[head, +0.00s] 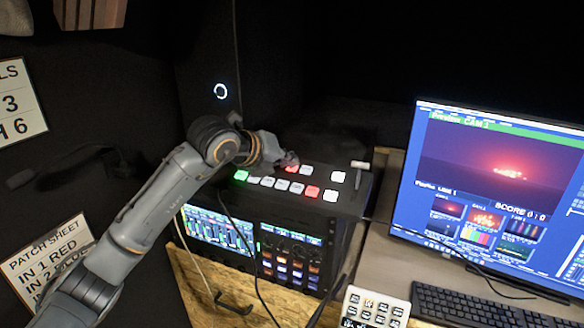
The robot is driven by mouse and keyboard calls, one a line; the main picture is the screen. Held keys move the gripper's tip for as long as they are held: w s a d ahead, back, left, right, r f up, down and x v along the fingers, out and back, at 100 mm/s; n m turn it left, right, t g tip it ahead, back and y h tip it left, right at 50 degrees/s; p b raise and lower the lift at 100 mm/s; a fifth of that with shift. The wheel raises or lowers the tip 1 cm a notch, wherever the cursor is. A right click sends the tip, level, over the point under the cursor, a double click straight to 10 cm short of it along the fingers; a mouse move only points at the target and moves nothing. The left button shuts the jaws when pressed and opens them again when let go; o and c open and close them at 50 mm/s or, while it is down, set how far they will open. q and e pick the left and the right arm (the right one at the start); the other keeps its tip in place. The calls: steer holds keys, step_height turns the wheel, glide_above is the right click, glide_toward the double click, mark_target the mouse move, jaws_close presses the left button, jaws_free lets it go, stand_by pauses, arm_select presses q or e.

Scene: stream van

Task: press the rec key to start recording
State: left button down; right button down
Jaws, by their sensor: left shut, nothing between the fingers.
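A black switcher panel (345,205) sits on top of an equipment rack, with rows of lit keys. One key at its left is green (241,176). One red key (312,191) is at the front right, and another red key (292,168) is partly covered by my gripper. Several other keys are white, such as one at the right (339,176). The key labels are too small to read, so I cannot tell which is the rec key. My left gripper (290,160) is shut and empty, its tips over the back row; contact is unclear. My right gripper is out of view.
A monitor (490,190) stands at the right with a keyboard (480,308) before it. A small white-keyed pad (372,308) is at the front. Rack screens (222,230) face forward below the panel. Cables hang in front of the rack. A patch sheet (45,255) is at left.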

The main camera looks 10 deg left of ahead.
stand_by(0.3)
arm_select(q)
steer(key=shift+s+r+p, duration=0.2)
steer(key=shift+r+p, duration=0.1)
steer(key=shift+r, duration=0.5)
steer(key=r+p, duration=0.1)
steer(key=r, duration=0.1)
steer(key=s+r+p, duration=0.1)
steer(key=r, duration=0.1)
steer(key=shift+a+r, duration=0.15)
steer(key=shift+r, duration=0.25)
